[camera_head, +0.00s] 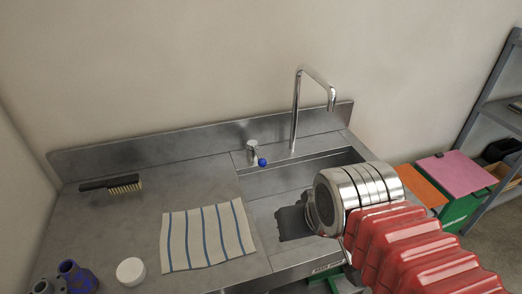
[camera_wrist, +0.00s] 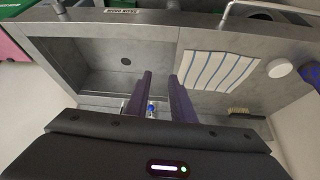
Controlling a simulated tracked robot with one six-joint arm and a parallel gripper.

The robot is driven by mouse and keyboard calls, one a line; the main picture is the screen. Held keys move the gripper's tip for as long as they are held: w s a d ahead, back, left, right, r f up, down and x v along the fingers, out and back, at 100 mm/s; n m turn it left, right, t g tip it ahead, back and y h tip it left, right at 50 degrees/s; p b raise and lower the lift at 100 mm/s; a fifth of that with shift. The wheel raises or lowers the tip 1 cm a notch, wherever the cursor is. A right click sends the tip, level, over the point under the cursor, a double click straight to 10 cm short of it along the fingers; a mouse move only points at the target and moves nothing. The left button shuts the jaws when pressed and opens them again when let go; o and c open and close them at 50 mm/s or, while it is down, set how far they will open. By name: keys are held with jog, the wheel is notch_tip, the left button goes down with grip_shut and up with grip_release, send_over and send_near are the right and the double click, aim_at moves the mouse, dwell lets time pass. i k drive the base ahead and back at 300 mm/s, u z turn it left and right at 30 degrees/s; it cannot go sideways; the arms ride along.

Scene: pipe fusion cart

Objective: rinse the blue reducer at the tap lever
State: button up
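The blue reducer (camera_head: 76,277) stands at the lower left of the counter in the head view; it shows at the right in the wrist view (camera_wrist: 265,100). The tap lever (camera_head: 253,149), with a blue knob (camera_head: 262,162), stands behind the sink basin, left of the spout (camera_head: 296,110). My gripper (camera_head: 285,222) is over the basin, in front of the lever and apart from it. In the wrist view its two dark fingers (camera_wrist: 158,90) are spread with nothing held. The lever's blue knob (camera_wrist: 151,107) shows beyond, in the gap between them.
A striped cloth (camera_head: 207,238) lies left of the basin, with a white cap (camera_head: 130,271) beside it. A grey fitting (camera_head: 44,286) stands next to the reducer. A brush (camera_head: 112,184) lies at the back left. A shelf (camera_head: 490,105) and a green crate (camera_head: 462,210) are at the right.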

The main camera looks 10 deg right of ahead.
aim_at(252, 145)
jog(key=u, duration=0.2)
jog(key=k, duration=0.6)
jog(key=u, duration=0.6)
jog(key=k, duration=0.7)
jog(key=u, duration=0.65)
jog(key=i, duration=1.35)
jog(key=z, duration=0.25)
